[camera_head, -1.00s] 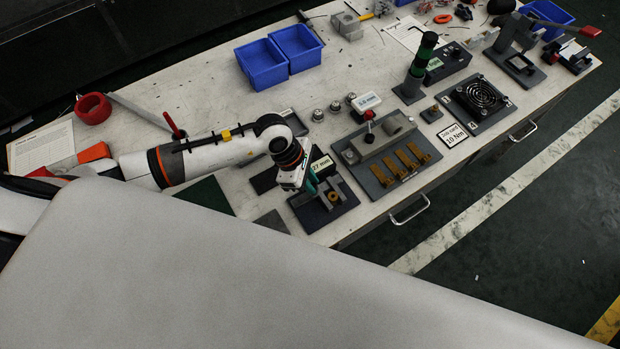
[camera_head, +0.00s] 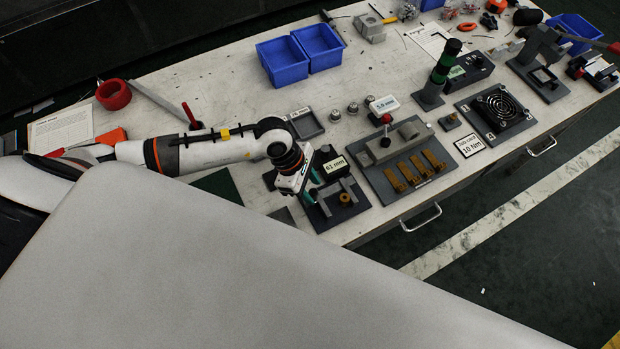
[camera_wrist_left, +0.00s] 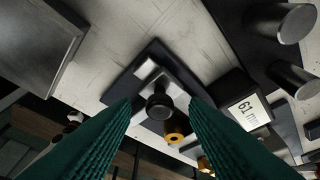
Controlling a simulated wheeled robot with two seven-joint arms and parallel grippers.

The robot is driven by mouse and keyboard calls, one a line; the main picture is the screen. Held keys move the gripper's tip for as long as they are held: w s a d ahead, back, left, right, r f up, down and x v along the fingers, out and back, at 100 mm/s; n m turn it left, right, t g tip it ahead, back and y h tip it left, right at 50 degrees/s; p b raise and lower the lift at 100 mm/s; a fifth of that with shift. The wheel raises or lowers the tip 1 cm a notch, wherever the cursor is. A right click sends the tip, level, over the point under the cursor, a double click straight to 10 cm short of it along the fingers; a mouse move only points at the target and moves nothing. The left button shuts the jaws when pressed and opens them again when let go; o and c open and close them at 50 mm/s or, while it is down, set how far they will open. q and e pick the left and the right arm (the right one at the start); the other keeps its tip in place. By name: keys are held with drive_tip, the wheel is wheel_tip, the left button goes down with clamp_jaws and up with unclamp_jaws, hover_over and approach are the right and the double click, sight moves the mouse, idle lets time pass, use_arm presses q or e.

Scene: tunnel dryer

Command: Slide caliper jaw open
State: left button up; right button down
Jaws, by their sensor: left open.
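The caliper fixture, a dark plate (camera_head: 352,211) with grey blocks, lies near the bench's front edge. Its display (camera_head: 335,164) reads 61 mm; the display also shows in the left wrist view (camera_wrist_left: 246,110). A brass ring (camera_head: 344,198) sits on the fixture, and also shows in the wrist view (camera_wrist_left: 174,136). My left gripper (camera_head: 313,192) is over the fixture's left part, fingers down and open. In the wrist view, a black round knob (camera_wrist_left: 159,105) on a grey block lies between the green fingers (camera_wrist_left: 160,112); contact cannot be told. My right gripper is not in view.
To the right stands a dark plate with brass-coloured pieces (camera_head: 382,195). A small grey tray (camera_head: 305,124) and several metal knobs lie behind the gripper. Blue bins (camera_head: 283,62) stand further back. A red-handled tool (camera_head: 190,117) is near my left arm.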

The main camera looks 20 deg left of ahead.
use_arm(q)
drive_tip(key=b+v, duration=0.2)
drive_tip(key=v, duration=1)
drive_tip(key=shift+b, duration=0.4)
drive_tip(key=shift+d, duration=0.15)
